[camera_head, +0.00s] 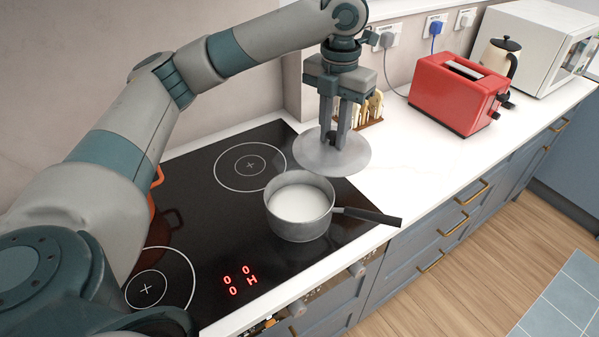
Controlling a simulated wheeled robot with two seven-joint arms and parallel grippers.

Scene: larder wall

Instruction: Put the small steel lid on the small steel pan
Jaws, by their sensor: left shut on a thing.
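The small steel pan (300,224) stands on the front right of the black hob, with a white content inside and its dark handle pointing right. The small steel lid (350,160) is a round grey disc, held in the air behind and to the right of the pan. My left gripper (337,143) points down and is shut on the lid near its middle; its fingers hide the lid's knob. The lid is apart from the pan's opening, which is uncovered. My right gripper is not in view.
The black hob (214,187) has free rings at the back and front left. An orange object (154,190) is partly hidden behind my left arm. A toast rack (371,108) stands behind the lid.

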